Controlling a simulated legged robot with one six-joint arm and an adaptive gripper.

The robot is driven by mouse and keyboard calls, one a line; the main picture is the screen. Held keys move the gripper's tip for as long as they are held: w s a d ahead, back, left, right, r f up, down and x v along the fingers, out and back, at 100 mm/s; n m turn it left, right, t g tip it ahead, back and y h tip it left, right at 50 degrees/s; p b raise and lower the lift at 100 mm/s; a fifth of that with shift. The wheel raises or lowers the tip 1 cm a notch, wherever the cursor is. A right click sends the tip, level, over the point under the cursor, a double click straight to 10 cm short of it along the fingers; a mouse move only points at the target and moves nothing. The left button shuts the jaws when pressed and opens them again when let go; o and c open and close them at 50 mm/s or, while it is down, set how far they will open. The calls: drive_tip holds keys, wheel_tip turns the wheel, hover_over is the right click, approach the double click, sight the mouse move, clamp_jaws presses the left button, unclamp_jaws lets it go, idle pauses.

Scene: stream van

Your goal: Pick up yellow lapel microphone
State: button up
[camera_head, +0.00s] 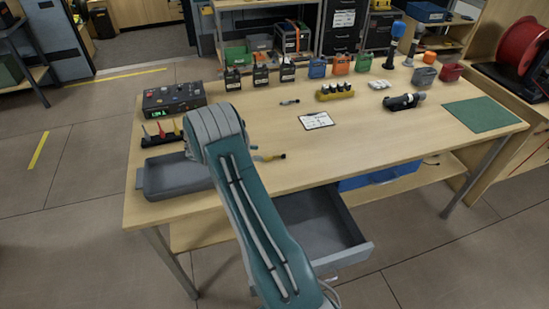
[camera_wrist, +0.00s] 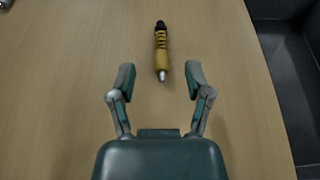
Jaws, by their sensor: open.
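The yellow lapel microphone (camera_wrist: 161,52) lies on the wooden table in the wrist view, a yellow body with a black end away from me and a pale tip toward me. My gripper (camera_wrist: 158,76) is open above the table, and the microphone's near part shows between its two fingertips. I cannot tell its exact height over the table. In the head view the microphone (camera_head: 269,157) lies on the tabletop just right of my arm, which hides my gripper there.
A grey tray (camera_head: 165,180) sits left of my arm. An open grey drawer (camera_head: 318,228) juts out below the table's front edge. A white card (camera_head: 316,120), a small dark-ended item (camera_head: 289,102) and a yellow holder (camera_head: 335,94) lie further back. The table's front right is clear.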

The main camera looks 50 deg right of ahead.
sight(278, 155)
drive_tip(key=x, duration=0.8)
drive_tip(key=shift+s+d+f, duration=0.1)
drive_tip(key=shift+d+f, duration=0.05)
drive_tip(key=shift+d, duration=0.1)
clamp_jaws()
